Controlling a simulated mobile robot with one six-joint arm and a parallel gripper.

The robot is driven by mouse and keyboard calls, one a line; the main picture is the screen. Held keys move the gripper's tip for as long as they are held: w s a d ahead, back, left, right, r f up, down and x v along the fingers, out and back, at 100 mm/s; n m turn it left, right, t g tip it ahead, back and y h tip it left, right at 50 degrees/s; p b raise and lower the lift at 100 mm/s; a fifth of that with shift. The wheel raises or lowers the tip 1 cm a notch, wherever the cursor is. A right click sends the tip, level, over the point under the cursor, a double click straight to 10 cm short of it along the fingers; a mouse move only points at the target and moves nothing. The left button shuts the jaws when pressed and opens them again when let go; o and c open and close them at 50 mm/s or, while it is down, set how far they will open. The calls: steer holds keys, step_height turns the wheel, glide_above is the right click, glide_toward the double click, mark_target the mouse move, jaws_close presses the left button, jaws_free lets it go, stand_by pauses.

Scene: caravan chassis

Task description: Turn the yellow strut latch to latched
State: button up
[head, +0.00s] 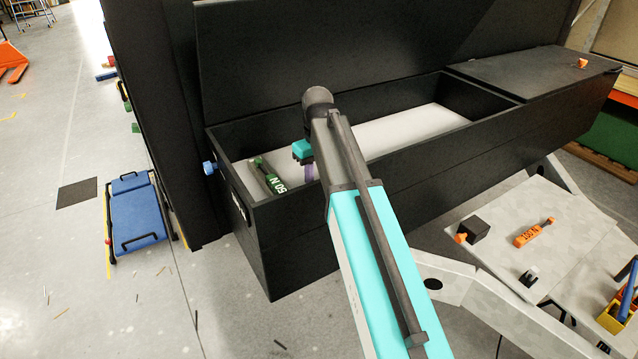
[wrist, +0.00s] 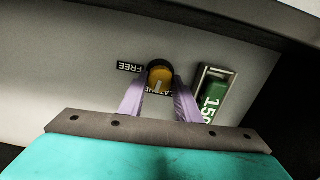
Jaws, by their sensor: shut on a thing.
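The yellow strut latch (wrist: 160,76) is a round knob on the pale floor of the black locker, seen in the wrist view. A pale mark on it points down in the picture, towards a LATCHED label that is partly hidden. A FREE label (wrist: 130,67) is on its left. My gripper (wrist: 159,88) has its purple fingers on both sides of the knob and is shut on it. In the head view my gripper (head: 309,171) reaches down into the open locker (head: 380,168), and the latch is hidden there.
A green strut (wrist: 212,98) marked 150 N lies right of the latch; it also shows in the head view (head: 268,176). The locker walls stand close around my gripper. A closed lid (head: 530,72) covers the right end. An orange strut (head: 535,232) lies on the grey plate outside.

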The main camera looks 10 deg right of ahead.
steer(key=shift+w+n, duration=0.1)
steer(key=shift+n, duration=0.8)
steer(key=o, duration=1.1)
steer(key=shift+c, duration=0.2)
steer(key=shift+r, duration=0.15)
step_height(320, 180, up, 14)
steer(key=b, duration=0.2)
steer(key=shift+f+b, duration=0.2)
steer(key=shift+b, duration=0.15)
